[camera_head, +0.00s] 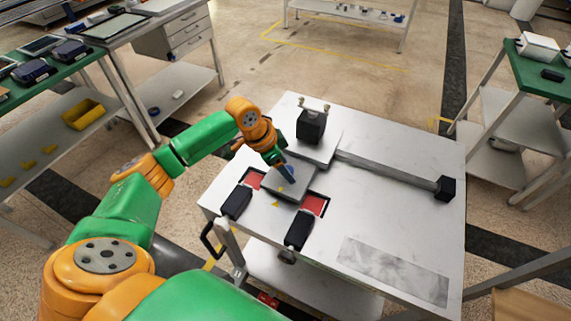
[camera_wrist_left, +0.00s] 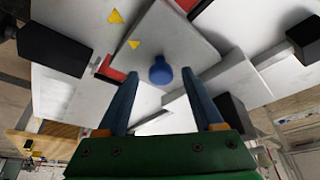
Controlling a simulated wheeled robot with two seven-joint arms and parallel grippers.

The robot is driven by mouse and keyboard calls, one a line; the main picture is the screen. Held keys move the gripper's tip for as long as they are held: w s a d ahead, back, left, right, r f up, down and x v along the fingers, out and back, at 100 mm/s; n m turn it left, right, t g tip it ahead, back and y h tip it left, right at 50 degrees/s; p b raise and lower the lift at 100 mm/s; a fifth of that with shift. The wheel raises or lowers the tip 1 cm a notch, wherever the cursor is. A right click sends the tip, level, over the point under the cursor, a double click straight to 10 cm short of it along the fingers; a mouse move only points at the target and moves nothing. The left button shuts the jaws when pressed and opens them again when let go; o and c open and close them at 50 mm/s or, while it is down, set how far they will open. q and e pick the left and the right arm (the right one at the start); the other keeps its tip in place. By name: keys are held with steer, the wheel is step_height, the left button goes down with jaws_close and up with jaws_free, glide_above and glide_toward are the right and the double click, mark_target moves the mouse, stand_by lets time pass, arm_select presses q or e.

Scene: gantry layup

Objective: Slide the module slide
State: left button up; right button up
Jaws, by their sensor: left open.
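The module slide appears as a grey square plate (camera_head: 290,187) with yellow triangle marks on the white worktable. It also shows in the left wrist view (camera_wrist_left: 190,42), with a round blue knob (camera_wrist_left: 160,72) on it. My left gripper (camera_head: 285,170) is over the plate, pointing down. In the left wrist view its two fingers (camera_wrist_left: 160,76) are spread, with the knob in line with the gap between the tips. I cannot tell whether the knob is between the fingers or just beyond them. The gripper partly hides the knob in the head view. My right gripper is not in view.
Red pads (camera_head: 314,204) and black blocks (camera_head: 298,231) flank the plate's near side. A black cube (camera_head: 311,126) stands behind it. A long grey bar (camera_head: 390,174) runs right to a black end block (camera_head: 446,188). The table's front right is clear.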

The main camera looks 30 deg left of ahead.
arm_select(q)
steer(key=shift+w+f, duration=0.2)
steer(key=shift+s, duration=0.1)
jaws_close()
steer(key=shift+r, duration=0.1)
stand_by(1.0)
